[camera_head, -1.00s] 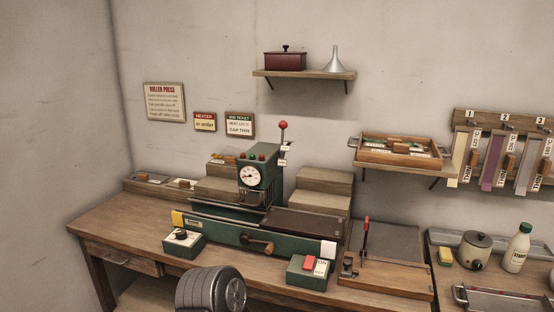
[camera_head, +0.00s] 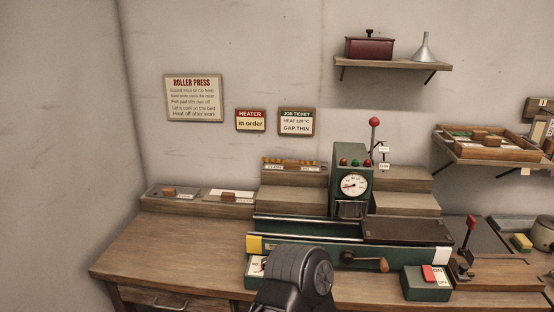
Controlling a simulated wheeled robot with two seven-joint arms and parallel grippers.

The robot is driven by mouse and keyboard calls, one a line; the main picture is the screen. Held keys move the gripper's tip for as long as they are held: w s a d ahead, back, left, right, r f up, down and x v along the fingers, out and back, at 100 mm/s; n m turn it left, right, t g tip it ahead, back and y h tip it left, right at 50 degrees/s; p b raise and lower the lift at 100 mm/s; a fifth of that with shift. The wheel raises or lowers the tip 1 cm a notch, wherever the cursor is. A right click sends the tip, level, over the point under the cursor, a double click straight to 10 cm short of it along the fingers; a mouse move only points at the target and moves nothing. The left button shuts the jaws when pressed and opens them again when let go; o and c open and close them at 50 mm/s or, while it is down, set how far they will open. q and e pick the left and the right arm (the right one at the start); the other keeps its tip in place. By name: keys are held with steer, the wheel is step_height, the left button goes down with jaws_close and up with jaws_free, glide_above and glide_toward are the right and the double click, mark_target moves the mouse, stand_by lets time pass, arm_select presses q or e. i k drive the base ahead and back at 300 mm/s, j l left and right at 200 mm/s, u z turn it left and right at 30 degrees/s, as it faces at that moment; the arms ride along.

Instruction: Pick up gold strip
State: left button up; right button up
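I cannot single out a gold strip with certainty. A low rack with a row of small gold-orange pieces (camera_head: 294,161) and white labels sits on the wooden step left of the press. A long shallow tray (camera_head: 152,205) at the back left holds brown blocks and pale strips or cards, too small to tell apart. The green roller press (camera_head: 349,183) stands right of the rack, with a round dial and a red-knobbed lever. A dark rounded part of my own arm shows at the bottom middle. No gripper fingers show in this view.
The bench's left top (camera_head: 165,248) is clear. A green box with a red switch (camera_head: 427,283) stands at the press's front right. A wooden tray (camera_head: 487,142) rests on a right wall shelf. A shelf with a red box (camera_head: 369,48) and a funnel (camera_head: 424,46) hangs above.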

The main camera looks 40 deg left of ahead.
mark_target(293, 165)
steer(key=k+j, duration=0.15)
steer(key=j, duration=0.25)
steer(key=k+j, duration=0.15)
steer(key=j, duration=0.25)
steer(key=k+j, duration=0.15)
steer(key=j, duration=0.25)
steer(key=k+j, duration=0.15)
steer(key=j, duration=0.25)
